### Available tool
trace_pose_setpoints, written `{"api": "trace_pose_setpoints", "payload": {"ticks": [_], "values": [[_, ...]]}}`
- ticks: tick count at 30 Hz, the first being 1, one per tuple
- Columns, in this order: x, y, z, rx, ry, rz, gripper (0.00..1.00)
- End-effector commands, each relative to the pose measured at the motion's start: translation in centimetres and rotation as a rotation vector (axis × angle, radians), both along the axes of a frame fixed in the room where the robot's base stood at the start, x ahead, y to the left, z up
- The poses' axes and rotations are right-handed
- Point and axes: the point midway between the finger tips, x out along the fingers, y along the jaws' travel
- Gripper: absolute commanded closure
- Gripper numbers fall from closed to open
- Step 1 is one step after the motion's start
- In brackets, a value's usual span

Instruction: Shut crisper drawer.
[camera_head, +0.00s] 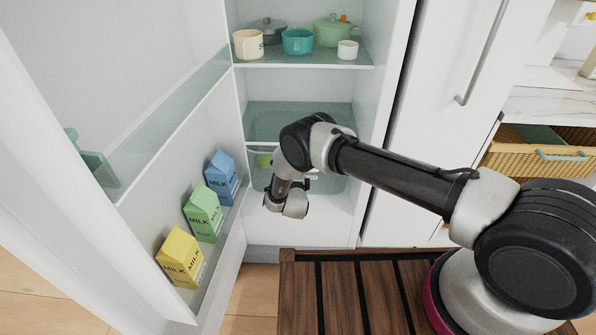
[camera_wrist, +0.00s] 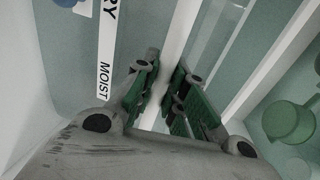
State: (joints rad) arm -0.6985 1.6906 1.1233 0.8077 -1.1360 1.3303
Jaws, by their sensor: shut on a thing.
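The crisper drawer (camera_head: 330,186) is a translucent bin low in the open fridge, partly hidden by my arm in the head view. In the wrist view its greenish front panel (camera_wrist: 62,65) carries a white label strip (camera_wrist: 107,50) with the word MOIST. My gripper (camera_wrist: 167,66) has its green-padded fingers either side of a pale edge or bar at the drawer front, and is shut on it. In the head view the fingers are mostly hidden behind my wrist. How far the drawer stands out is hard to tell.
The open fridge door at left holds a blue carton (camera_head: 221,177), a green carton (camera_head: 203,213) and a yellow carton (camera_head: 181,257). Pots and cups, including a green pot (camera_head: 332,31), stand on the upper shelf. A slatted wooden mat (camera_head: 345,295) lies in front.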

Motion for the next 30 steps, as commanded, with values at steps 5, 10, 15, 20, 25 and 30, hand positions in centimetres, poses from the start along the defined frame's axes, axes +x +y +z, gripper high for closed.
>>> {"api": "trace_pose_setpoints", "payload": {"ticks": [5,10,15,20,25,30], "values": [[0.3,0.0,0.2,0.002,-0.003,0.000,0.65],[0.2,0.0,0.2,0.001,-0.003,0.000,0.65],[0.0,0.0,0.2,0.001,-0.002,0.000,0.65],[-2.0,0.2,0.5,-0.001,-0.001,0.002,0.65],[-5.8,0.3,1.3,-0.001,-0.001,0.003,0.65],[-9.2,0.4,2.0,-0.001,-0.001,0.002,0.65]]}}
